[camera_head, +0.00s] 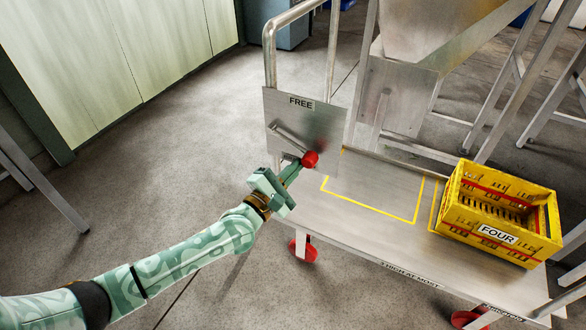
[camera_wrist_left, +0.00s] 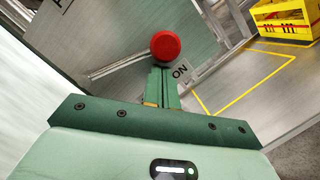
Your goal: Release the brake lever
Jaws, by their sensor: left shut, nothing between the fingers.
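The brake lever is a metal rod (camera_head: 288,137) with a red knob (camera_head: 310,159) on a metal plate (camera_head: 325,122). The plate is marked FREE at its top, and the rod slants down to the right to the knob. My left gripper (camera_head: 298,167) is shut and empty, its fingertips at the knob. I cannot tell whether the fingers touch the knob. My right gripper is not in view.
The plate is fixed to the handle (camera_head: 270,55) of a flat metal cart (camera_head: 375,235). A yellow crate marked FOUR (camera_head: 490,236) stands on the cart's right end. A yellow outlined area on the deck is empty. Metal machine legs stand behind; the floor at left is clear.

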